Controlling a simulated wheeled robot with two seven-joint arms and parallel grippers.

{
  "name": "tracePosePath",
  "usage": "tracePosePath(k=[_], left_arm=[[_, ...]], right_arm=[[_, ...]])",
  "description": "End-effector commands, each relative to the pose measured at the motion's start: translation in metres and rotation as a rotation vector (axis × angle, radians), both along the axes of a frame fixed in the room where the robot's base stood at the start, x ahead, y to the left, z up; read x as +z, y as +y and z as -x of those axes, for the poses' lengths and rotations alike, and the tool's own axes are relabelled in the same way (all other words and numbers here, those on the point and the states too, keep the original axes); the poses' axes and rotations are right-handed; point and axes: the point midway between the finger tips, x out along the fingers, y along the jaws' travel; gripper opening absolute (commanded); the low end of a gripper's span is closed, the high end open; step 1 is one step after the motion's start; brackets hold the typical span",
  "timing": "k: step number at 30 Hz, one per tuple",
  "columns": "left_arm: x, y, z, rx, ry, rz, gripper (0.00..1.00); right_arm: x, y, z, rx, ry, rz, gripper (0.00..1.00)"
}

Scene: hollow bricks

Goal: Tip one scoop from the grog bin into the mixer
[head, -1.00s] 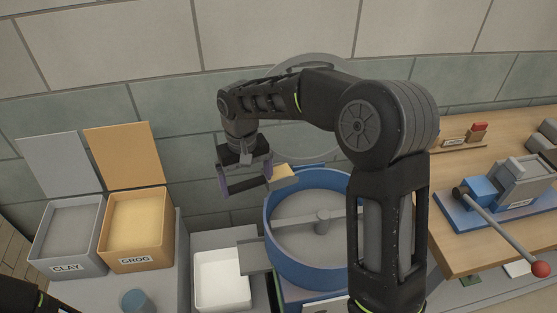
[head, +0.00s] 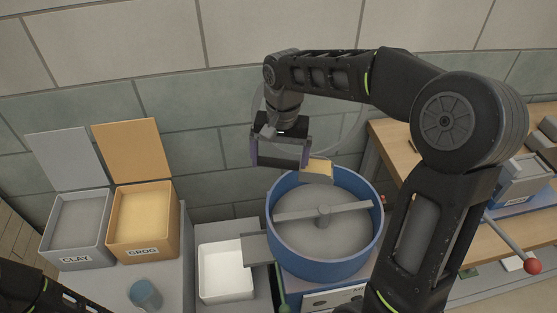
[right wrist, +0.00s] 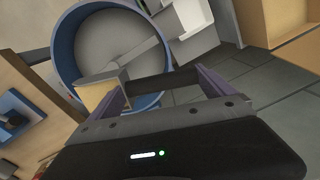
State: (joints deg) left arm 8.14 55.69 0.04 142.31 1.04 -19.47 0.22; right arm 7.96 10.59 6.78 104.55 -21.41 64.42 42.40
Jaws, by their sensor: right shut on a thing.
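My right gripper (head: 280,163) is shut on the dark handle of a scoop (head: 317,177). The scoop looks about level, with tan grog on top, and hangs above the back left part of the mixer (head: 320,269). The mixer is a round blue tub with a grey inside and a grey bar across it. In the right wrist view the scoop (right wrist: 98,98) overlaps the mixer's rim (right wrist: 66,45). The orange grog bin (head: 140,264) stands at the left, lid up, tan fill inside. My left arm shows at the lower left; its gripper is out of view.
A grey clay bin (head: 76,258) with its lid up stands left of the grog bin. A white tub (head: 227,278) and a grey plate (head: 256,248) are left of the mixer. A wooden bench (head: 490,248) is at the right.

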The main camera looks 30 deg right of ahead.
Motion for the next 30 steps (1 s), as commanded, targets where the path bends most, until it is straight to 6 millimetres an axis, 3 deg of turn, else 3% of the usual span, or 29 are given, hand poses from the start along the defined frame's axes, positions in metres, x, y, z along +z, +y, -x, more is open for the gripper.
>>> tracePosePath(k=[15, 30], left_arm=[[-0.057, -0.005, -0.005, -0.004, -0.023, 0.015, 0.23], [-0.11, -0.007, -0.01, -0.008, -0.039, 0.025, 0.23]], right_arm=[[-0.02, -0.011, 0.007, -0.005, -0.152, -0.209, 0.58], [-0.002, -0.041, 0.028, -0.004, -0.374, -0.53, 0.58]])
